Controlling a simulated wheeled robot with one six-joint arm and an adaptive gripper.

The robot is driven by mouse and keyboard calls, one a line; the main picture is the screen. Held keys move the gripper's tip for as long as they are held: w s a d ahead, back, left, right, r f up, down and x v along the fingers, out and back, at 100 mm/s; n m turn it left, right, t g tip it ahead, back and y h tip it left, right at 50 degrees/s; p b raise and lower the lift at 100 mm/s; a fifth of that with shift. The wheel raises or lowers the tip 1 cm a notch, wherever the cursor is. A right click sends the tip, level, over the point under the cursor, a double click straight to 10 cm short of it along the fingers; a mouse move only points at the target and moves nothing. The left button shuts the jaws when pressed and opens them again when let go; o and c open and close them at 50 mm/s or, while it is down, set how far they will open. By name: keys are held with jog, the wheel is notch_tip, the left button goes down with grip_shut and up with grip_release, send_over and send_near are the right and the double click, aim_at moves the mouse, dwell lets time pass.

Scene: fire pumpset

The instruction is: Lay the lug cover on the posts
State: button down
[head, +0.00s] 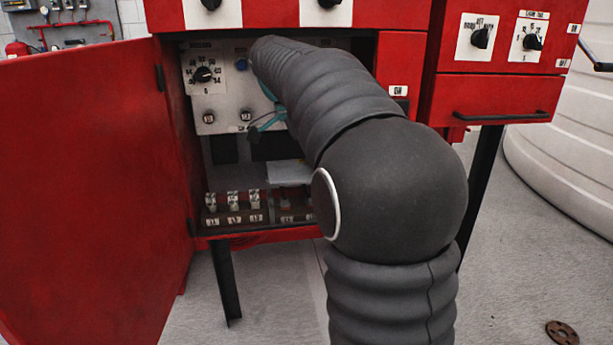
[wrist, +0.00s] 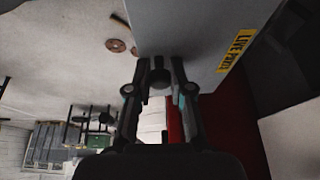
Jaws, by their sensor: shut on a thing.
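The lug cover (wrist: 205,30) is a flat grey plate with a yellow "LIVE PARTS" label, seen large and close in the wrist view. My gripper (wrist: 158,68) is shut on it, on what looks like a dark knob between the fingertips. In the head view a pale plate (head: 287,172), likely this cover, shows inside the red cabinet, partly hidden by my arm. Below and left of it is the row of terminals with the posts (head: 234,200), over numbered labels. Contact between cover and posts cannot be told.
The red cabinet door (head: 95,190) stands wide open on the left. A closed drawer (head: 495,100) is at right.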

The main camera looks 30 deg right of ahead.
jog(key=w, duration=0.2)
jog(key=w+d, duration=0.1)
jog(key=w, duration=0.2)
jog(key=shift+w+d+p, duration=0.25)
jog(key=shift+w+p, duration=0.05)
jog(key=shift+p, duration=0.05)
notch_tip(320, 180, down, 2)
jog(key=shift+s+b, duration=0.1)
jog(key=shift+b, duration=0.3)
jog(key=shift+f+b, duration=0.6)
jog(key=shift+f, duration=1.7)
jog(key=shift+w+f, duration=0.2)
jog(key=c, duration=1)
grip_release()
jog(key=shift+c, duration=0.2)
